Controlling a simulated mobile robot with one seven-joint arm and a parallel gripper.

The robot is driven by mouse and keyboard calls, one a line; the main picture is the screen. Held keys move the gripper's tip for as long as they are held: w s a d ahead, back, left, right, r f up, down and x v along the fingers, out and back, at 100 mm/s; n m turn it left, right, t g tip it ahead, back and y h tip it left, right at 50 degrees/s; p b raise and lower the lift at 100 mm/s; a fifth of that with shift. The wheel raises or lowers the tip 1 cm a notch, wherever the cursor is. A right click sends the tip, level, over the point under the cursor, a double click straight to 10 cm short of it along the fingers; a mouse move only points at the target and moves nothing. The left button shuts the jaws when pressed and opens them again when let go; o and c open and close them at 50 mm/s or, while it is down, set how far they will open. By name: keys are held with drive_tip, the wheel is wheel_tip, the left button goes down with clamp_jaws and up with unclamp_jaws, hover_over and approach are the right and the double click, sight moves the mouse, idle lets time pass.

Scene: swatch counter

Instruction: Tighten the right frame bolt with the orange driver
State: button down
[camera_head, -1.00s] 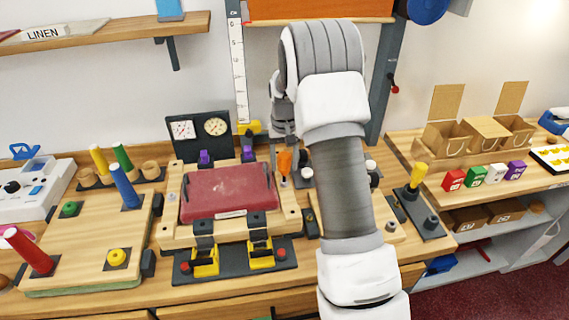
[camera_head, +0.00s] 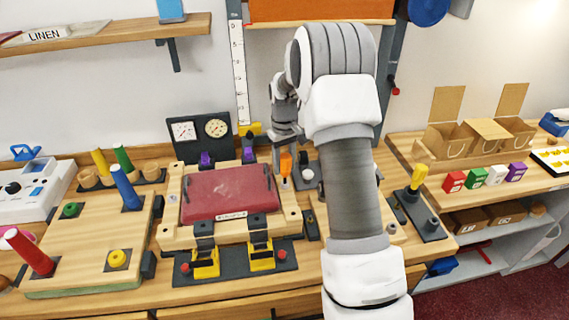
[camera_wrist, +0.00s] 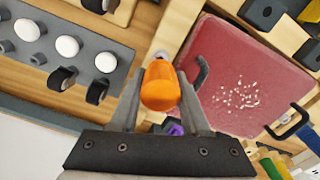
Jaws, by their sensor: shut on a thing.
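The orange driver (camera_head: 286,163) stands about upright at the right rail of the wooden frame (camera_head: 173,231). My gripper (camera_head: 285,150) is shut on its handle from above. In the wrist view the orange driver (camera_wrist: 160,88) sits between the two fingers of my gripper (camera_wrist: 159,84). A small grey metal part shows just past the handle, over the wooden rail. The handle and fingers hide the driver's tip, so I cannot tell whether it sits in the right frame bolt. The frame holds a dark red panel (camera_head: 225,192), also in the wrist view (camera_wrist: 245,80).
Yellow clamps (camera_head: 206,263) stand at the frame's front and purple knobs (camera_head: 206,160) at its back. A dark gauge board (camera_head: 200,136) is behind. A grey plate with white knobs (camera_wrist: 66,46) lies beside the frame. A yellow-handled tool (camera_head: 418,177) stands at right.

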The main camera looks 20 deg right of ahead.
drive_tip(key=m, duration=0.3)
drive_tip(key=shift+m, duration=0.4)
drive_tip(key=m, duration=0.3)
drive_tip(key=shift+s+d+m, duration=0.1)
drive_tip(key=shift+m, duration=0.3)
drive_tip(key=m+p, duration=0.1)
drive_tip(key=m, duration=0.2)
drive_tip(key=shift+m, duration=0.4)
drive_tip(key=m, duration=0.3)
drive_tip(key=shift+s+d+f+m, duration=0.1)
drive_tip(key=shift+m, duration=0.2)
drive_tip(key=c, duration=0.6)
unclamp_jaws()
